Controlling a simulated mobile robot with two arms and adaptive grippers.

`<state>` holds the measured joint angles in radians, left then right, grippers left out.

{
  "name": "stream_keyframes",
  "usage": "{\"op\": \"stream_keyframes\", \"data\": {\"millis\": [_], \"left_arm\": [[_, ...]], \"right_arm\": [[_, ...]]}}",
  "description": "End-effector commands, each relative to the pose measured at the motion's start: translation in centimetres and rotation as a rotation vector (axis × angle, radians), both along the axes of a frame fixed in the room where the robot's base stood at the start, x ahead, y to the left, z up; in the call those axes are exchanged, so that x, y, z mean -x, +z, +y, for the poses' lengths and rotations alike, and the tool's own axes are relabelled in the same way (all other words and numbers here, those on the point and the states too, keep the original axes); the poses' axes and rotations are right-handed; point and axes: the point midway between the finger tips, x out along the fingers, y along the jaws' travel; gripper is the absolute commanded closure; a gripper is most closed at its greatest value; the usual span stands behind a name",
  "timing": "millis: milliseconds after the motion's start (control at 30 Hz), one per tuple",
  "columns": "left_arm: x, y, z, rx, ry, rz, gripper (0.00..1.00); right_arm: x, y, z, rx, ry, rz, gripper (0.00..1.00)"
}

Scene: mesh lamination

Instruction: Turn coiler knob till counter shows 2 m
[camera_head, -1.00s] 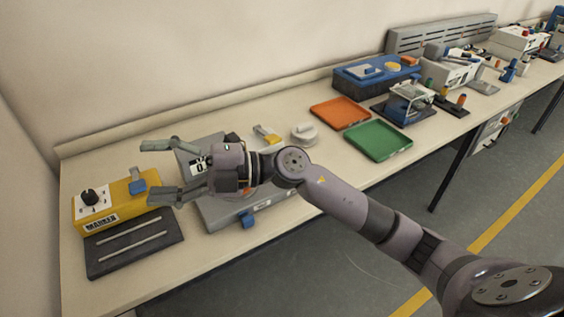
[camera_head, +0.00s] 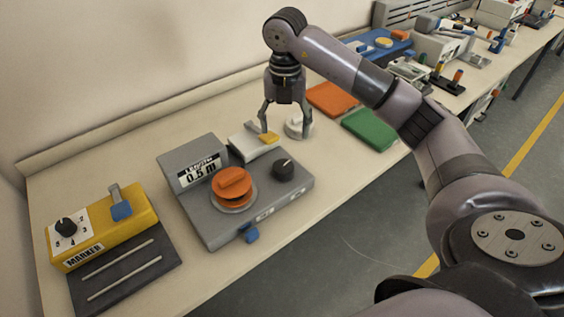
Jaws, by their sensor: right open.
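The grey coiler (camera_head: 218,226) sits on the bench in the head view, left of centre. Its counter display (camera_head: 200,170) reads 0.5 m under a "Length" label. An orange spool (camera_head: 233,184) is on its top. The dark coiler knob (camera_head: 283,168) with a pointer mark is at its right end. My right gripper (camera_head: 286,132) points down behind and above the knob, over the area of a small white block with a yellow part. Its fingers are spread and nothing shows between them. My left gripper is not in view.
A yellow marker unit (camera_head: 105,227) with a black dial and dark plate stands left of the coiler. A white round object (camera_head: 298,127) sits by my right fingers. Orange (camera_head: 332,98) and green (camera_head: 371,129) trays lie further right.

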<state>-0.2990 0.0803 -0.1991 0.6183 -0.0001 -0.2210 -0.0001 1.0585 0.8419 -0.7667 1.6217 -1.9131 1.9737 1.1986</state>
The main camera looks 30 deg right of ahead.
Motion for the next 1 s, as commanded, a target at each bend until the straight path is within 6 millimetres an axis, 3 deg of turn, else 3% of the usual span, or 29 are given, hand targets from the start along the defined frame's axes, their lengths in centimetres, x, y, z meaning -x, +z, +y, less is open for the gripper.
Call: {"op": "stream_keyframes", "data": {"millis": [100,200,467,600,800,1000], "left_arm": [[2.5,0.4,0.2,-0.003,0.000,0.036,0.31],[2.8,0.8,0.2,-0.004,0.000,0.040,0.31],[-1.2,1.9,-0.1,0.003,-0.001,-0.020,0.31],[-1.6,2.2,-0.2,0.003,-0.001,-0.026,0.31],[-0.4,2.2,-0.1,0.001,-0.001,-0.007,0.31],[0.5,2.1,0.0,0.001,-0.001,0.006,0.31]], "right_arm": [[0.1,-2.7,0.0,0.000,0.002,0.006,0.31],[0.1,-4.9,0.0,-0.002,0.002,0.006,0.31],[0.0,-10.3,0.1,-0.002,0.002,0.005,0.31],[0.0,-12.5,0.1,-0.003,0.003,0.002,0.31],[-0.1,-13.9,0.1,-0.004,0.004,0.000,0.31],[-0.1,-14.2,0.1,-0.002,0.004,0.000,0.31]]}}
